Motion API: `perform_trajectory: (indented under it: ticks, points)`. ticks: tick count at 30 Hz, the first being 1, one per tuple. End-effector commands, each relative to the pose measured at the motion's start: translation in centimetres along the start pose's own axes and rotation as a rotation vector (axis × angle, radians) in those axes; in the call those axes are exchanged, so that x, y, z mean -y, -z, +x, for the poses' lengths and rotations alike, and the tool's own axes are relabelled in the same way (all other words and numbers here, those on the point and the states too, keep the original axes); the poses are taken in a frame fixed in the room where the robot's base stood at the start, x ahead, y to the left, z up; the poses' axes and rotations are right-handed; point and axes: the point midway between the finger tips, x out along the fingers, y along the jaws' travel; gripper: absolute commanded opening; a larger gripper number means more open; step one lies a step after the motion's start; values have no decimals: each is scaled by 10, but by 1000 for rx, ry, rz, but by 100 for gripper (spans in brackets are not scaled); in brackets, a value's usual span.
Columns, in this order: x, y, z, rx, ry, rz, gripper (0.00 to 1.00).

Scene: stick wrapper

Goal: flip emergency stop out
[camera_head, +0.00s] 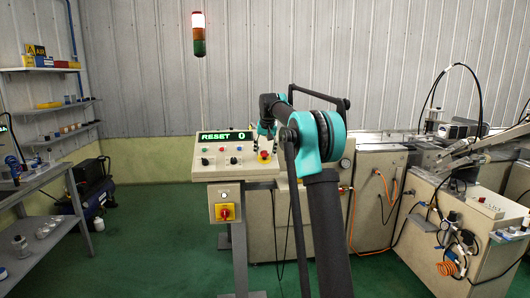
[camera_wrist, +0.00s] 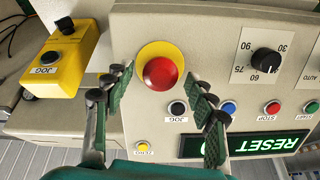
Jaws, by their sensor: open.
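The emergency stop is a round red button (camera_wrist: 160,73) on a yellow disc, on the sloping face of a pale control panel (camera_wrist: 150,120). In the head view the red button (camera_head: 264,156) sits at the panel's right end. My gripper (camera_wrist: 158,80) is open and empty. Its two fingers stand on either side of the button in the wrist view, with the button showing between the tips. I cannot tell how far above the panel the tips are. In the head view my gripper (camera_head: 266,132) is over the button and partly hidden by my arm.
A black JOG button (camera_wrist: 177,108), a red STOP button (camera_wrist: 272,108) and a dial (camera_wrist: 266,61) are on the panel. A yellow JOG box (camera_wrist: 62,58) is at left. A green RESET display (camera_head: 226,136) is lit. A red-yellow switch (camera_head: 224,212) sits below.

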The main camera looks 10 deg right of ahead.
Motion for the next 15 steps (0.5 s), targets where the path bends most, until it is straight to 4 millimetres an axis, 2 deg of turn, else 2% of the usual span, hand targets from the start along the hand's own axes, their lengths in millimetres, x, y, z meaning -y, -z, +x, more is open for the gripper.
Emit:
perform_trajectory:
  ticks: [5,8,15]
  points:
    - [0,0,-3,0,0,0,56]
    - [0,0,-12,0,0,0,56]
    - [0,0,-57,0,0,0,56]
